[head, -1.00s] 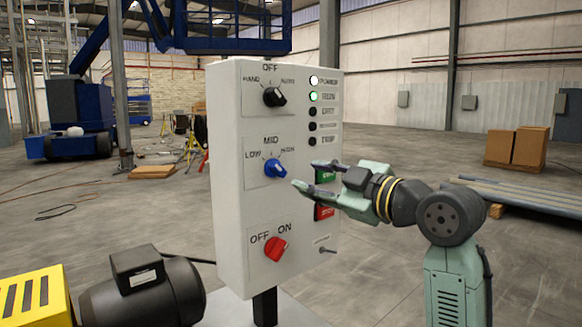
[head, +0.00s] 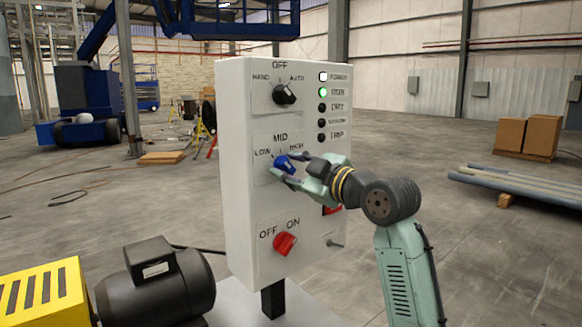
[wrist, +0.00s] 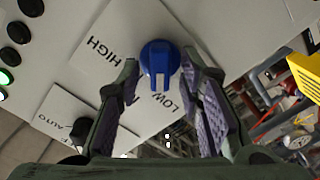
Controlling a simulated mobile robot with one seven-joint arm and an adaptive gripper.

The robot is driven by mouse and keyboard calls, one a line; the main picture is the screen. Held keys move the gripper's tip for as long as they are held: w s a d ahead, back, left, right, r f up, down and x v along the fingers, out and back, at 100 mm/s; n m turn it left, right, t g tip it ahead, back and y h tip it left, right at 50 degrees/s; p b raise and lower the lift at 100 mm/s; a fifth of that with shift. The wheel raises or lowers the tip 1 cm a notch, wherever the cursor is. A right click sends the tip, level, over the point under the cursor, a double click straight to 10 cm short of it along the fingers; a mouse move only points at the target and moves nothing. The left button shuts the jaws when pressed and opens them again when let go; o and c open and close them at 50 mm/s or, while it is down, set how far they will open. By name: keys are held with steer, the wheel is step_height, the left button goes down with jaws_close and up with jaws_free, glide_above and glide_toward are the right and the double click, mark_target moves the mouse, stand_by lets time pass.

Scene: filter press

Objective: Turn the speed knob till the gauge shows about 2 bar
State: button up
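The blue speed knob (head: 282,163) sits on the LOW/MID/HIGH plate in the middle of the white control panel (head: 243,209). My gripper (head: 281,170) is at the knob from the right. In the wrist view my gripper (wrist: 160,62) is open, with one finger on each side of the blue knob (wrist: 159,55); narrow gaps seem to remain. The knob's ridge points down in that view, near the LOW lettering. The MID lettering is partly hidden by a finger. I cannot make out a gauge reading in either view.
A black selector (head: 284,95) is above and a red OFF/ON switch (head: 285,243) below. The white power and green RUN lamps (head: 323,92) are lit. A black motor (head: 155,285) stands at lower left. My forearm covers the buttons at the panel's right.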

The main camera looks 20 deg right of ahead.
jaws_close()
stand_by(0.5)
steer(key=m, duration=0.3)
steer(key=shift+r, duration=0.1)
steer(key=m+p, duration=0.1)
steer(key=m, duration=0.4)
steer(key=shift+d+m+p, duration=0.2)
steer(key=shift+m+p, duration=0.2)
stand_by(0.4)
steer(key=shift+o, duration=0.6)
jaws_free()
steer(key=v, duration=1.2)
